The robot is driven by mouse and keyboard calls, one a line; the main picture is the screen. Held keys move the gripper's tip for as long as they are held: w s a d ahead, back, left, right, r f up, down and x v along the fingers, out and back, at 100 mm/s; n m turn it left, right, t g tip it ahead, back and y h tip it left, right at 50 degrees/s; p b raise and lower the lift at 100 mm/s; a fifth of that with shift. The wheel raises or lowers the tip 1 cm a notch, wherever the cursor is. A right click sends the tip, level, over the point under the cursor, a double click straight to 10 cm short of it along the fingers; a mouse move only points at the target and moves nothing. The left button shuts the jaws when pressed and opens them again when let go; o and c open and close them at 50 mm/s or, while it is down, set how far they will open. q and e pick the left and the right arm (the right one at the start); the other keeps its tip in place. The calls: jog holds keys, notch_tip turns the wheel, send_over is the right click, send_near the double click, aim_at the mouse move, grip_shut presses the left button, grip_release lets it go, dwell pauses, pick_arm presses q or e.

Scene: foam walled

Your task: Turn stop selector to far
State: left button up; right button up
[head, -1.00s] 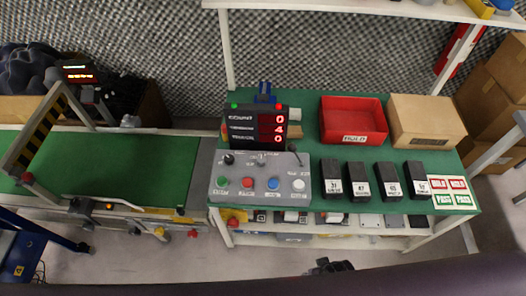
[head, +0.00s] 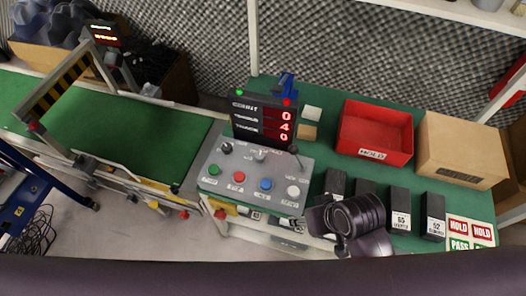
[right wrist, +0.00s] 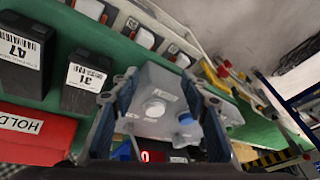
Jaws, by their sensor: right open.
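The grey control panel (head: 250,180) stands on the green bench below the counter display. Green, red, blue and white buttons line the front. My right gripper (head: 318,212) is just right of the panel's front corner. In the right wrist view my right gripper (right wrist: 158,85) is open and empty, with the panel (right wrist: 150,85) beyond its fingers. My left gripper is out of view.
The counter display (head: 265,120) rises behind the panel. Several black boxes (head: 400,208) stand right of it, partly hidden by my right arm. A red tray (head: 375,132) and a cardboard box (head: 460,150) sit behind them. A conveyor (head: 120,130) is at the left.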

jog(key=w+a+r+n+g+y, duration=0.1)
jog(key=w+a+r+n+g, duration=0.1)
jog(key=w+a, duration=0.5)
jog(key=w+a+r+n+g+y, duration=0.1)
jog(key=w+a+n, duration=0.1)
jog(key=a, duration=1)
jog(key=w, duration=0.1)
jog(key=w+d+r+h, duration=0.1)
jog(key=w, duration=0.1)
jog(key=w+h, duration=0.1)
jog(key=w, duration=0.1)
jog(key=shift+d+r+g, duration=0.3)
jog(key=shift+d+r, duration=0.05)
notch_tip(320, 180, up, 3)
jog(key=m+h, duration=0.1)
jog(key=h, duration=0.1)
send_over(260, 155)
jog(key=shift+r, duration=0.15)
notch_tip(260, 155, down, 8)
jog(key=shift+r, duration=0.2)
grip_shut()
